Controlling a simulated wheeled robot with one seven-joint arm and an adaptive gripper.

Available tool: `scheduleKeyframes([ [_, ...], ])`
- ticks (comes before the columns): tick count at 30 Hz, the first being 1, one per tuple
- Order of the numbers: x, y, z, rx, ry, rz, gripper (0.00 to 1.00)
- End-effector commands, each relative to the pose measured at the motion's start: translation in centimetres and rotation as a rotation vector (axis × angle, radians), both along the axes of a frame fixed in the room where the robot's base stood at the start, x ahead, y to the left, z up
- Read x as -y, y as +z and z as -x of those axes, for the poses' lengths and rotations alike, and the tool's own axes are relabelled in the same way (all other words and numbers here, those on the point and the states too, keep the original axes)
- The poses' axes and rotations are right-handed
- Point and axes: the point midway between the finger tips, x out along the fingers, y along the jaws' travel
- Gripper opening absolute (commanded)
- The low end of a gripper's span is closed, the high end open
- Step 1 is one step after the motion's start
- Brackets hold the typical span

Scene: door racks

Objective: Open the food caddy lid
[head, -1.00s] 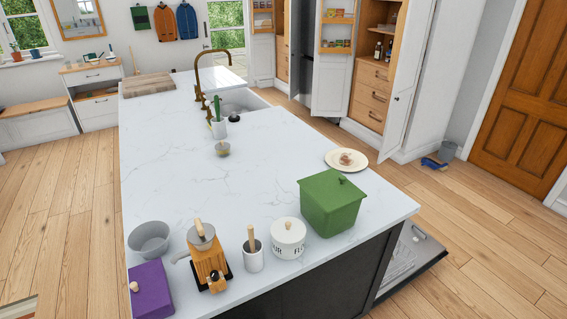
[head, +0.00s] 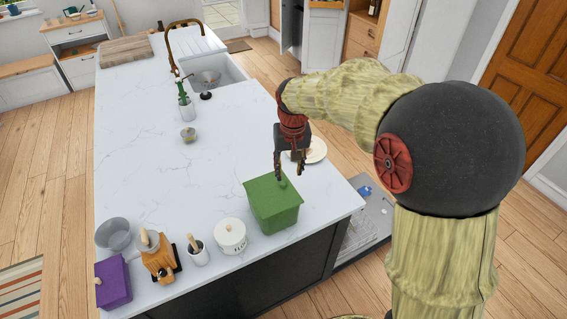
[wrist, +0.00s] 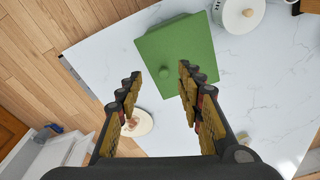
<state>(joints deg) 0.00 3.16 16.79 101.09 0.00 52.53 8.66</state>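The green food caddy (head: 272,207) stands near the right front corner of the white island worktop. Its lid (wrist: 178,55) is shut, with a small round green knob on top, seen in the wrist view. My gripper (head: 290,174) points down above the far side of the caddy. Its fingers are spread wide and empty. In the wrist view my gripper (wrist: 161,76) has the lid and its knob ahead, between the fingertips in the picture. The fingers look apart from the lid, though the exact height is hard to tell.
A plate with food (head: 317,150) lies just behind my gripper. A white flour canister (head: 230,237), utensil pot (head: 198,254), wooden grinder (head: 160,260), grey bowl (head: 115,234) and purple box (head: 113,284) line the front edge.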

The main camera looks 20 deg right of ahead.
Motion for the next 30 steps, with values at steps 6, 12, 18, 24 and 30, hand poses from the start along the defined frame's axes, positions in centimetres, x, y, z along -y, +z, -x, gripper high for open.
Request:
scheduleKeyframes([
  [6,0.0,-1.7,-4.3,-0.084,-0.031,-0.002,0.37],
  [12,0.0,-3.4,-5.6,-0.112,-0.045,-0.003,0.37],
  [18,0.0,-5.5,-5.7,-0.117,-0.046,-0.003,0.37],
  [24,0.0,-8.6,-5.6,-0.117,-0.045,-0.003,0.37],
  [30,0.0,-10.8,-5.7,-0.114,-0.045,-0.002,0.37],
])
